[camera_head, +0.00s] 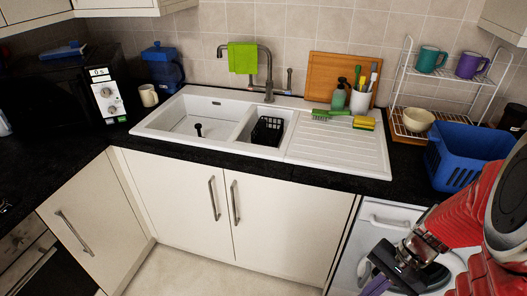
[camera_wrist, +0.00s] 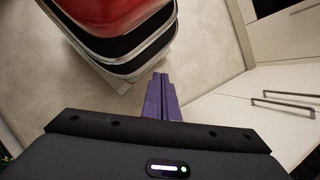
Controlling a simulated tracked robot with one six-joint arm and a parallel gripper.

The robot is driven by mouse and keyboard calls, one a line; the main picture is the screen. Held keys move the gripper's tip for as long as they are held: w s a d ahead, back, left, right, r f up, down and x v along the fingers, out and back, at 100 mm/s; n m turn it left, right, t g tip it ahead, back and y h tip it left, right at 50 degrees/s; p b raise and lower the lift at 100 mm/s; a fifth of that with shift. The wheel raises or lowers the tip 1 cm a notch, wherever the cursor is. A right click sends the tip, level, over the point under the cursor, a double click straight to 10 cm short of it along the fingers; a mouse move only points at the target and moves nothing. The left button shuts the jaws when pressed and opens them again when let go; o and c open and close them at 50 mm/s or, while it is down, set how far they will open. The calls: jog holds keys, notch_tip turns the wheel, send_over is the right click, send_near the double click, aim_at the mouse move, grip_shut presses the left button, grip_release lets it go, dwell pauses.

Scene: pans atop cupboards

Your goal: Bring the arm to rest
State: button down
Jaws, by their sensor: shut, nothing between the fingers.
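My red arm comes in from the right edge of the head view. My gripper (camera_head: 372,281) is low at the bottom right of that view, in front of the white appliance below the counter. In the wrist view my gripper (camera_wrist: 161,78) shows two purple fingers pressed together with nothing between them. It points over the pale floor, beside my red and black base. No pan shows in either view.
The dark counter holds a white sink (camera_head: 200,118), a blue basket (camera_head: 465,155), a wire rack (camera_head: 440,75) and a black microwave (camera_head: 55,95). Cream cupboards (camera_head: 180,200) with metal handles stand below. Pale floor (camera_head: 200,278) is clear in front of them.

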jog(key=a+r+n+t+h, duration=0.2)
jog(key=a+r+n+t, duration=0.1)
jog(key=r, duration=0.7)
jog(key=w+a+r+n+t+h, duration=0.1)
jog(key=a+r+n+t, duration=0.3)
jog(key=r, duration=0.7)
jog(key=a+n+h, duration=0.1)
jog(key=a+n, duration=0.1)
jog(key=a, duration=0.1)
jog(key=shift+w+r+h, duration=0.25)
jog(key=shift+r+h, duration=0.05)
jog(key=shift+h, duration=0.1)
